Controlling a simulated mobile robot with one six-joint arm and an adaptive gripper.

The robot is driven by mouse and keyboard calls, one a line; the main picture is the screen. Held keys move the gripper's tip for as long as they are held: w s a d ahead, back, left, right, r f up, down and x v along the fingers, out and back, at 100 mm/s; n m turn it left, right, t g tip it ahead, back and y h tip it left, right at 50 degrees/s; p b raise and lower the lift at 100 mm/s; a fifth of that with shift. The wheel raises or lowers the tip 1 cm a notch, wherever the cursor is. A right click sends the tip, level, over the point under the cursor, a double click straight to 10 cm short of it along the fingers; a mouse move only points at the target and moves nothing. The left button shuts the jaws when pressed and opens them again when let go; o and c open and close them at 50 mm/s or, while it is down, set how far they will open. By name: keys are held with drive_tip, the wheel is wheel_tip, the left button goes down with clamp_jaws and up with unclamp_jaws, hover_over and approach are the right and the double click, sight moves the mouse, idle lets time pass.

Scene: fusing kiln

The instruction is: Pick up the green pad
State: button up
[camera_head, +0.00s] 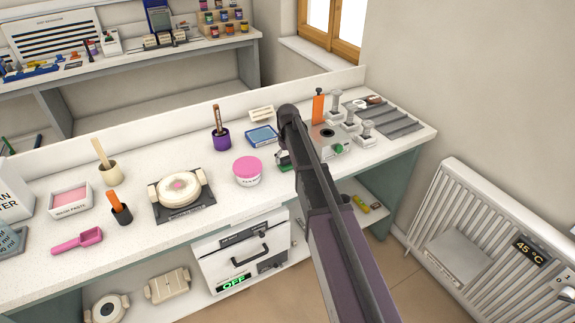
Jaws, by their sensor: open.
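A small green item (283,156), possibly the green pad, lies on the white bench just left of my arm. My arm covers part of it, so its full shape is hidden. My dark arm reaches up from the bottom of the view over the bench, passing between this item and a grey device with a round dark opening (327,133). I cannot make out my gripper's fingers; the arm itself hides that area.
A pink-lidded jar (247,170), blue square pad (262,136) and purple pot (219,140) stand to the left. Stamp-like metal tools (349,118) and a grey ribbed tray (393,123) are to the right. A kiln (240,252) sits below the bench; a radiator (490,225) stands at right.

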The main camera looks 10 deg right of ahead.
sight(288, 157)
drive_tip(key=shift+c, duration=0.2)
drive_tip(key=c, duration=0.8)
drive_tip(key=shift+r, duration=0.15)
wheel_tip(288, 157, up, 4)
drive_tip(key=p, duration=0.3)
drive_tip(key=shift+f+p, duration=0.25)
drive_tip(key=shift+p, duration=0.15)
drive_tip(key=s+a, duration=0.1)
drive_tip(key=s, duration=0.4)
drive_tip(key=s+a, duration=0.1)
drive_tip(key=s, duration=0.4)
drive_tip(key=s+a+r+p, duration=0.1)
drive_tip(key=s, duration=0.4)
drive_tip(key=shift+s+a+r, duration=0.1)
drive_tip(key=shift+s+a, duration=0.05)
drive_tip(key=shift+s, duration=0.2)
drive_tip(key=o, duration=0.6)
drive_tip(key=c, duration=0.5)
